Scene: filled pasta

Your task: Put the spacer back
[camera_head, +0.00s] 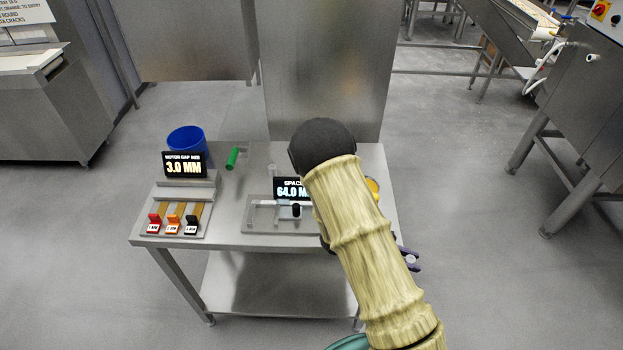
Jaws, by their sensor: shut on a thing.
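My gripper (411,258) shows only in part as purple fingers just past the table's right edge. It is shut on a small pale grey piece (410,259), too small to identify; I cannot tell whether it is a spacer. My arm hides the rest of the gripper. Three tagged pieces, red (154,219), orange (173,219) and black (192,219), sit side by side at the front of a metal rack (163,234) on the table's left. A display (184,165) behind them reads 3.0 MM. A second display (290,189), partly hidden by my arm, reads 64.0 MM.
The steel table (240,190) also holds a blue bin (187,139), a green-handled object (232,158), a measuring fixture (265,214) and a partly hidden yellow round thing (373,187). A steel panel (325,75) rises behind.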

